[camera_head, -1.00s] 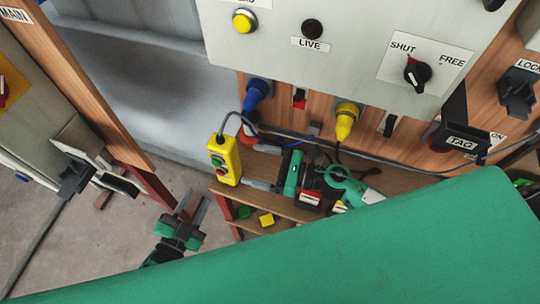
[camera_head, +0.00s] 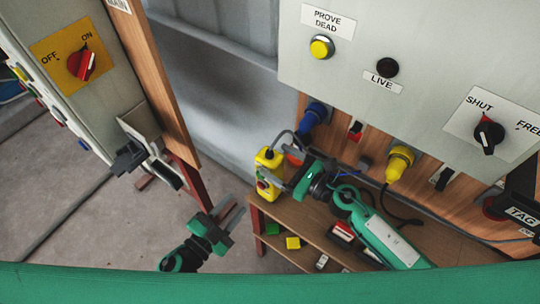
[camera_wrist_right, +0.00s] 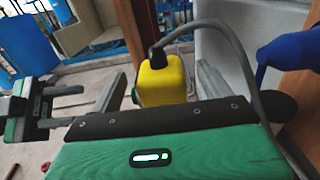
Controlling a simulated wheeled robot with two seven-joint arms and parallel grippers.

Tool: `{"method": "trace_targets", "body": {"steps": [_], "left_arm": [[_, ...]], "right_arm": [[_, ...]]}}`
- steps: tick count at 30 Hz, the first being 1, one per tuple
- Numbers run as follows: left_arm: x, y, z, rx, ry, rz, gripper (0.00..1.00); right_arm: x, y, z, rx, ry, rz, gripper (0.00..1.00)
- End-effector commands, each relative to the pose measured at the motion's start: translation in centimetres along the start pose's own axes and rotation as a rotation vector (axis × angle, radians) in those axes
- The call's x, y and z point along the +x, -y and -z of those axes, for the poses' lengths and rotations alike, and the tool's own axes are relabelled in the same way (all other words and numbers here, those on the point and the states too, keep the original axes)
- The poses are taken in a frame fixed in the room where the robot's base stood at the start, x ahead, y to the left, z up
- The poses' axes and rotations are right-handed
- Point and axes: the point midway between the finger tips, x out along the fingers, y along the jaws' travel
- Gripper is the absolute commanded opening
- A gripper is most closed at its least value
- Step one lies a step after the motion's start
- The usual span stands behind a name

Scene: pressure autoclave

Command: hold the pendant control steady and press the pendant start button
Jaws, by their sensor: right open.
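The yellow pendant control (camera_head: 264,190) hangs upright on a grey cable at the left end of the wooden shelf. A red button and a darker green one show on its face in the head view. My right gripper (camera_head: 270,172) is open, its fingers reaching to either side of the pendant. In the right wrist view the pendant (camera_wrist_right: 163,80) lies between the two spread fingers; contact cannot be made out. My left gripper (camera_head: 231,216) is open and empty, below and left of the pendant, fingers pointing up and right. It also shows in the right wrist view (camera_wrist_right: 78,107).
Floor to the left is clear.

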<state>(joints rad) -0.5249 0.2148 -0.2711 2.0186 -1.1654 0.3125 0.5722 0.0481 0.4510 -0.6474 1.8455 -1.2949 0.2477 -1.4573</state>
Motion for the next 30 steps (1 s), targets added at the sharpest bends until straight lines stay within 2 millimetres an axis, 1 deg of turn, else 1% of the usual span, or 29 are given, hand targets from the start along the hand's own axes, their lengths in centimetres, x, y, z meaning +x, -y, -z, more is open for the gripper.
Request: {"method": "trace_targets", "body": {"steps": [1, 3, 6, 9, 19, 20, 21, 26, 27, 29, 30], "left_arm": [[0.0, 0.0, 0.0, 0.000, 0.000, 0.000, 0.36], [0.0, 0.0, 0.0, 0.000, 0.000, 0.000, 0.36], [0.0, 0.0, 0.0, 0.000, 0.000, 0.000, 0.36], [0.0, 0.0, 0.0, 0.000, 0.000, 0.000, 0.36], [0.0, 0.0, 0.0, 0.000, 0.000, 0.000, 0.36], [0.0, 0.0, 0.0, 0.000, 0.000, 0.000, 0.36], [0.0, 0.0, 0.0, 0.000, 0.000, 0.000, 0.36], [0.0, 0.0, 0.0, 0.000, 0.000, 0.000, 0.36], [0.0, 0.0, 0.0, 0.000, 0.000, 0.000, 0.36], [0.0, 0.0, 0.0, 0.000, 0.000, 0.000, 0.36], [0.0, 0.0, 0.0, 0.000, 0.000, 0.000, 0.30]], "right_arm": [[0.8, 0.0, -0.1, -0.002, 0.002, -0.001, 0.80], [1.7, 0.0, 0.0, -0.001, 0.000, -0.001, 0.80], [2.6, 0.0, -0.1, 0.000, 0.001, 0.000, 0.80], [3.2, 0.0, 0.0, 0.001, 0.000, -0.001, 0.80], [3.5, 0.0, 0.0, 0.000, 0.000, -0.001, 0.80], [3.5, 0.0, 0.0, 0.000, 0.000, -0.001, 0.78], [3.5, 0.0, 0.0, 0.000, 0.000, -0.001, 0.70], [3.5, 0.0, 0.0, 0.000, 0.000, -0.001, 0.39], [3.5, 0.0, 0.0, 0.000, 0.000, -0.001, 0.31], [3.5, 0.0, 0.0, 0.000, 0.000, -0.001, 0.19], [3.5, 0.0, 0.0, 0.000, 0.000, -0.001, 0.19]]}}
